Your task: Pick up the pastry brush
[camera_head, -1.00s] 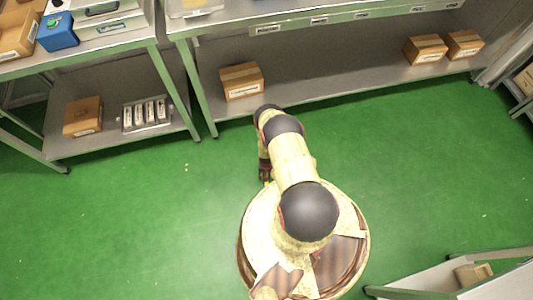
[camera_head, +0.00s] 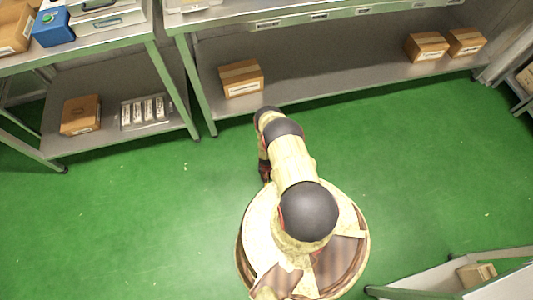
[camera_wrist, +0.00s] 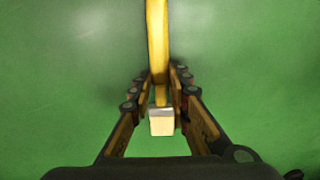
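The pastry brush (camera_wrist: 158,45) shows in the wrist view, with a long yellow handle running up out of the top edge. Its pale bristle block (camera_wrist: 161,124) points toward the palm. My gripper (camera_wrist: 161,76) has its two fingers drawn in close on both sides of the handle, which lies between the fingertips. It appears shut on the handle. Green floor shows behind the brush; any gap beneath it cannot be judged. In the head view my gripper (camera_head: 265,172) is low beside my base and mostly hidden by my arm, and the brush cannot be made out.
Open green floor (camera_head: 130,220) surrounds my base. A metal shelf table (camera_head: 320,80) with cardboard boxes (camera_head: 241,79) stands ahead. Another table (camera_head: 100,145) is at the left. A low shelf unit (camera_head: 430,279) stands at the lower right.

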